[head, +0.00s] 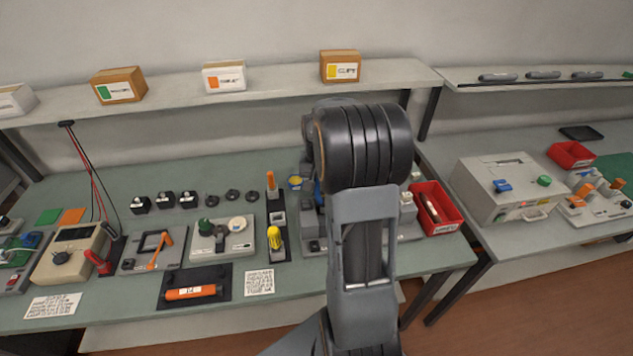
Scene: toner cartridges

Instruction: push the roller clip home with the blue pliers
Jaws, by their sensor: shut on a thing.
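My own arm (362,230) stands upright in the middle of the head view and covers much of the work spot behind it. My gripper is hidden behind the arm, so its fingers do not show. A narrow strip of blue (318,192) shows at the arm's left edge; it may be part of the blue pliers, but I cannot tell. A grey fixture (313,246) on the green bench is partly covered by the arm. The roller clip cannot be made out.
Left of the arm are a rack with yellow and orange handled tools (275,240), a black tray with an orange cartridge (191,292) and a meter (72,255). A red bin (437,208) stands right of the arm. A grey machine (515,190) is on the right bench.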

